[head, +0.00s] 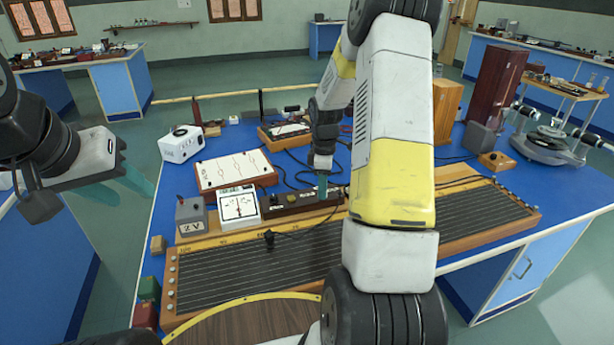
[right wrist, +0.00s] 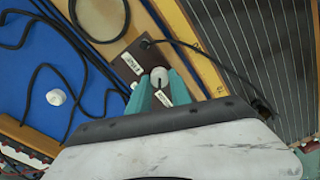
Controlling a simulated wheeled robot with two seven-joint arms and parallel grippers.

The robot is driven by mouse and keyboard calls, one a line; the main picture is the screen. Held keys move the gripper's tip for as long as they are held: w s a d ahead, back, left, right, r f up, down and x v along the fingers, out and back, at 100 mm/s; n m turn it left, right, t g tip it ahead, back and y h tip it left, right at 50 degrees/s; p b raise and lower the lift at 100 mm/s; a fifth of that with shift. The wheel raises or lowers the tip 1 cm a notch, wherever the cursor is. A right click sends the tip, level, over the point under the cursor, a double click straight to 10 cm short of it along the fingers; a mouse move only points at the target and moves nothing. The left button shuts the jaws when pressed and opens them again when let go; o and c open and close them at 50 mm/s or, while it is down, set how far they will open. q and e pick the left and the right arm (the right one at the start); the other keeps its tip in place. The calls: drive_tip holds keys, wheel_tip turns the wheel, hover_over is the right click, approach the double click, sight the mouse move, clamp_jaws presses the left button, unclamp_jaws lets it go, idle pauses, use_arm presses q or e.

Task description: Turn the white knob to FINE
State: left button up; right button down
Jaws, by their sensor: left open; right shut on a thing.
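The white knob (right wrist: 159,77) sits on a dark brown box (right wrist: 143,50) in the right wrist view. My right gripper (right wrist: 157,92) has its teal fingers shut on the knob, one on each side. Two small white labels are on the box, one at its upper left (right wrist: 131,63) and one by the fingers (right wrist: 163,98); I cannot read them. In the head view the box (head: 290,203) lies behind the long wire board, and my right gripper (head: 322,186) reaches down onto its right end, hiding the knob. My left gripper (head: 135,180) is open and empty, left of the bench.
The long wire board (head: 262,262) runs along the bench front. A white meter (head: 238,206) and a grey box (head: 191,216) stand left of the brown box. Black cables (right wrist: 52,68) loop over the blue bench top nearby. A white piece (right wrist: 56,97) lies among them.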

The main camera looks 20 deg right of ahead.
drive_tip(key=m, duration=0.6)
drive_tip(key=shift+w, duration=0.1)
drive_tip(key=m, duration=0.5)
drive_tip(key=shift+d+m, duration=0.1)
drive_tip(key=shift+m, duration=0.2)
drive_tip(key=m, duration=1)
drive_tip(key=shift+d+m, duration=0.1)
drive_tip(key=shift+m, duration=0.3)
drive_tip(key=c, duration=1.2)
unclamp_jaws()
drive_tip(key=shift+o, duration=0.2)
